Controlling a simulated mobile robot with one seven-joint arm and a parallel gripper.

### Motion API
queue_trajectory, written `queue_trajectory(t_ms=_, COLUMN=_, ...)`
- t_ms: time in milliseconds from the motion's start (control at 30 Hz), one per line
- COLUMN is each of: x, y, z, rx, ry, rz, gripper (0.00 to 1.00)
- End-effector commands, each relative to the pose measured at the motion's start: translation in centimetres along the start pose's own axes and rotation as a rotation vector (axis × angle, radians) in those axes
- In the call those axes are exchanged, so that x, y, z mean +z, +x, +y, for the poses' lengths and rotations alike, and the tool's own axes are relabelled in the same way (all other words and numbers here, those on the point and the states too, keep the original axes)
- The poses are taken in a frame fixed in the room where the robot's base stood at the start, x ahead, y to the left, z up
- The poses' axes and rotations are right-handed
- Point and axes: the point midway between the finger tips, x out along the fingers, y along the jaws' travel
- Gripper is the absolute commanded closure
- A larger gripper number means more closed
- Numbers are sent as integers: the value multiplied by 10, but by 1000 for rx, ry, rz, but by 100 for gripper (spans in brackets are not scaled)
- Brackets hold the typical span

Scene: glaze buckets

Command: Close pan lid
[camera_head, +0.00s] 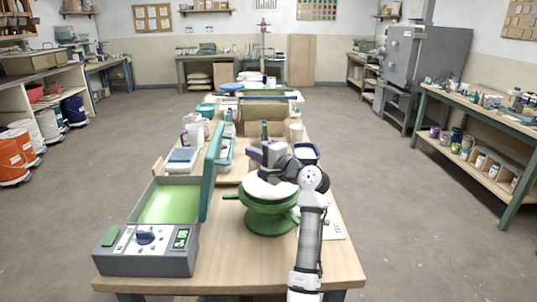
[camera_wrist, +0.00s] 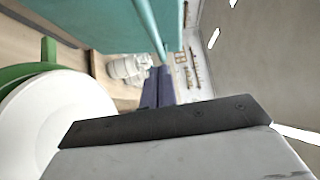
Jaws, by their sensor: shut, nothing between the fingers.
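The pan is a grey box (camera_head: 150,250) with a dial and display on its front and a bright green inside (camera_head: 168,203). Its teal lid (camera_head: 212,172) stands open, roughly upright, along the pan's right side, with a handle (camera_head: 226,152) on its right face. In the wrist view the teal lid (camera_wrist: 95,22) fills the top, with a bar of its handle (camera_wrist: 152,25) near the fingers. My gripper (camera_head: 252,153) is shut and empty, to the right of the lid and apparently apart from it. Its purple fingers show in the wrist view (camera_wrist: 158,88).
A green stand (camera_head: 268,218) with a white round top is under my arm, close to it. White containers (camera_head: 196,130) and a blue-rimmed tub (camera_head: 306,152) stand behind. The wooden table's front right (camera_head: 330,265) is mostly bare.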

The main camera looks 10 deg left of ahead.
Motion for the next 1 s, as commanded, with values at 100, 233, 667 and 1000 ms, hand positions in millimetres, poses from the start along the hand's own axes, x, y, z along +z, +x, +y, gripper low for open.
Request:
queue_trajectory(t_ms=100, x=13, y=11, z=-2, rx=1, ry=0, rz=-1, gripper=100)
queue_trajectory(t_ms=233, x=20, y=18, z=0, rx=1, ry=-1, rz=-1, gripper=100)
queue_trajectory(t_ms=667, x=22, y=20, z=0, rx=1, ry=-1, rz=0, gripper=100)
queue_trajectory(t_ms=1000, x=12, y=28, z=-12, rx=45, ry=-46, rz=0, gripper=100)
